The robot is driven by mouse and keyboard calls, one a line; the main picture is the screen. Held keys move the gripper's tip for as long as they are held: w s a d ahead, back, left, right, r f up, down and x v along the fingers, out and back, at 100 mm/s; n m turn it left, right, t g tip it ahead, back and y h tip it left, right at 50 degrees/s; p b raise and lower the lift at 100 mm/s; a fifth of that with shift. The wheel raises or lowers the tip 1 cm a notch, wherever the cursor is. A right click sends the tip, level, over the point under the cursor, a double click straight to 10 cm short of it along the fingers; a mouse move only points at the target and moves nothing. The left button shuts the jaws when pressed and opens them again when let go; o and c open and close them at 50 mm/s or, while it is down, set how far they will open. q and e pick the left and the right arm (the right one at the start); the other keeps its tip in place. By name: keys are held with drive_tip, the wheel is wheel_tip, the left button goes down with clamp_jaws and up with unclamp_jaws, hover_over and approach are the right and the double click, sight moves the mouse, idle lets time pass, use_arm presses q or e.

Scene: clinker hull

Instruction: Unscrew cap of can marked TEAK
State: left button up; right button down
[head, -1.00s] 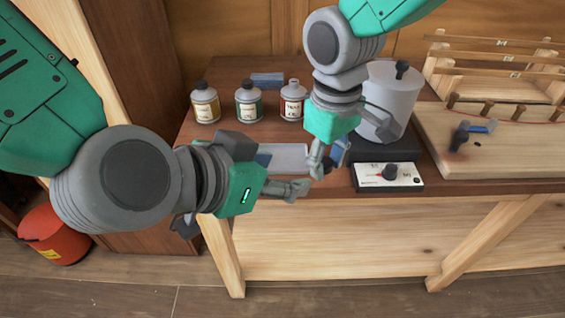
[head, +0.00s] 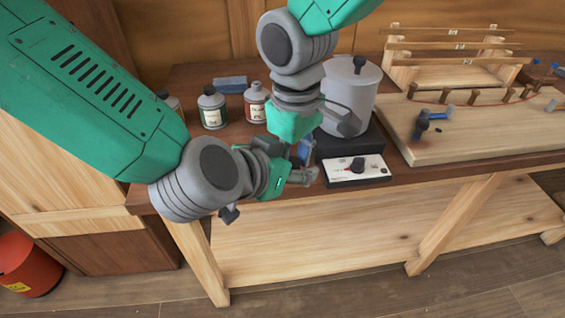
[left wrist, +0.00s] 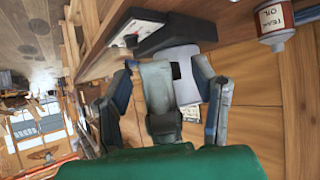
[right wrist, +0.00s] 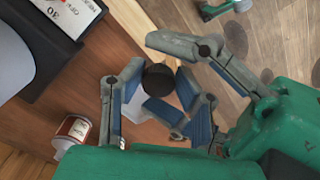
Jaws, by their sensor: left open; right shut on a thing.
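The can marked TEAK (left wrist: 276,20) has a white and red label and shows a bare neck in the left wrist view. It stands upright on the bench in the head view (head: 258,102) and is left of my right gripper in the right wrist view (right wrist: 74,130). My right gripper (head: 304,152) is shut on a round black cap (right wrist: 159,77), away from the can. My left gripper (head: 308,178) is open just below the right one in the head view; its spread fingers also show in the left wrist view (left wrist: 170,100). The cap is hidden in the head view.
A green-labelled can (head: 212,108) and a partly hidden can (head: 170,101) stand left of the TEAK can, a blue block (head: 230,83) behind. Right are a lidded pot (head: 352,92), a control box (head: 350,171) and a wooden board (head: 480,135). A red bucket (head: 30,270) is on the floor.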

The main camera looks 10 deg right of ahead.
use_arm(q)
drive_tip(key=c, duration=1.2)
use_arm(e)
drive_tip(key=c, duration=1.1)
unclamp_jaws()
